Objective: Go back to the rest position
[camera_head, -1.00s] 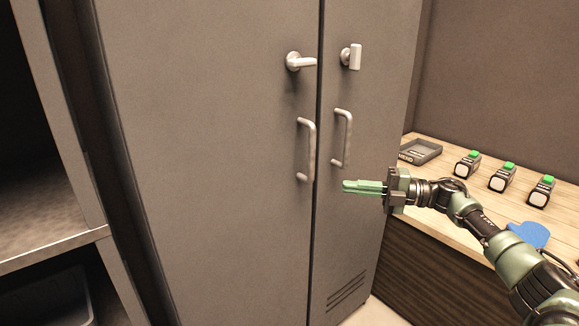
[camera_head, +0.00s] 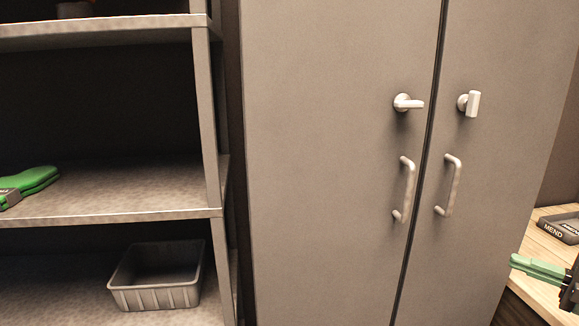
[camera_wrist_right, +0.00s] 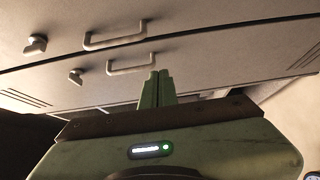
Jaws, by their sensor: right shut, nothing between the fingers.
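My right gripper (camera_head: 540,268) is at the right edge of the head view, in front of the wooden counter. Its green fingers are closed together and hold nothing. In the right wrist view, the gripper (camera_wrist_right: 156,88) points toward the grey cabinet (camera_wrist_right: 200,55), apart from its handles. My left gripper is not in view.
The grey cabinet (camera_head: 330,180) has both doors shut, with two knobs and two bar handles. On the left is a shelf unit (camera_head: 120,216) with a grey bin (camera_head: 155,292) and a green item (camera_head: 30,180). A tray marked MEND (camera_head: 560,226) is on the counter (camera_head: 541,243).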

